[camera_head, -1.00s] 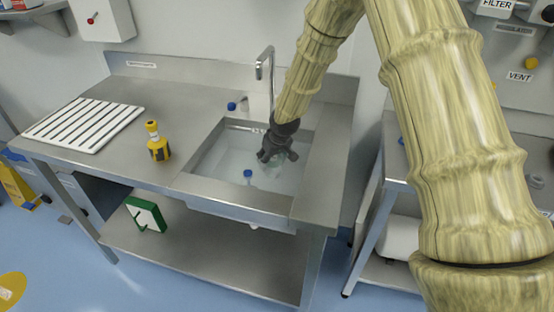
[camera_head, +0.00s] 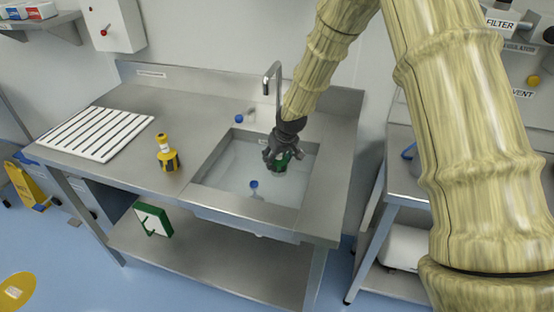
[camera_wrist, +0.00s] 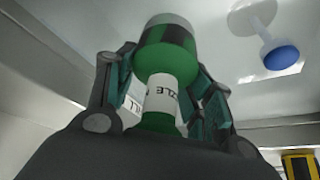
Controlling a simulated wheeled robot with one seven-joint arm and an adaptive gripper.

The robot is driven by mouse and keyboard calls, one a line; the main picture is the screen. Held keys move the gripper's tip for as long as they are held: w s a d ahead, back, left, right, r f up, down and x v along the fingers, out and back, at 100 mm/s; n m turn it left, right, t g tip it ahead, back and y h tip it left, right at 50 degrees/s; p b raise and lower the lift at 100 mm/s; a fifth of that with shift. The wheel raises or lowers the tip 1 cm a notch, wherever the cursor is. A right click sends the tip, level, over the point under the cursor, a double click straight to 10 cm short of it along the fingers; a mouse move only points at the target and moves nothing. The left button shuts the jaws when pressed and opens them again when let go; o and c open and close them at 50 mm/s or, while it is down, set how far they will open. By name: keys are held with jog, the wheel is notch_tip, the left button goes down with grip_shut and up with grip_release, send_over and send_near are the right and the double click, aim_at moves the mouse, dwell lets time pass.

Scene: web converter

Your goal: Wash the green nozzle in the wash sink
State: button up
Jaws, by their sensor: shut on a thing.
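The green nozzle (camera_wrist: 168,55) sits between the fingers of my gripper (camera_wrist: 165,95) in the wrist view, with a white label band and a pale, metallic-looking far end. My gripper (camera_head: 281,160) is shut on it and stands over the right part of the wash sink (camera_head: 225,190). In the head view only a bit of green (camera_head: 281,163) shows among the dark fingers. Whether the nozzle touches the water is hard to tell. A blue-topped plug-like piece (camera_head: 254,184) stands in the sink, left of and nearer than my gripper; it also shows in the wrist view (camera_wrist: 279,54).
A tall faucet (camera_head: 275,90) rises behind the sink, beside my arm. A yellow and black bottle-like item (camera_head: 167,155) stands left of the sink. A white slotted rack (camera_head: 95,134) lies at the far left. The steel counter between rack and bottle is clear.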

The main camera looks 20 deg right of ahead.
aim_at(286, 172)
jog(key=shift+r+p, duration=3.7)
jog(key=shift+r, duration=2.05)
jog(key=shift+f, duration=0.1)
jog(key=shift+f+b, duration=4)
jog(key=shift+f, duration=4.5)
jog(key=shift+d, duration=0.15)
jog(key=shift+s+d+p, duration=0.4)
jog(key=shift+s+d, duration=0.25)
jog(key=shift+d, duration=0.25)
jog(key=shift+s+d, duration=0.3)
jog(key=shift+f, duration=0.1)
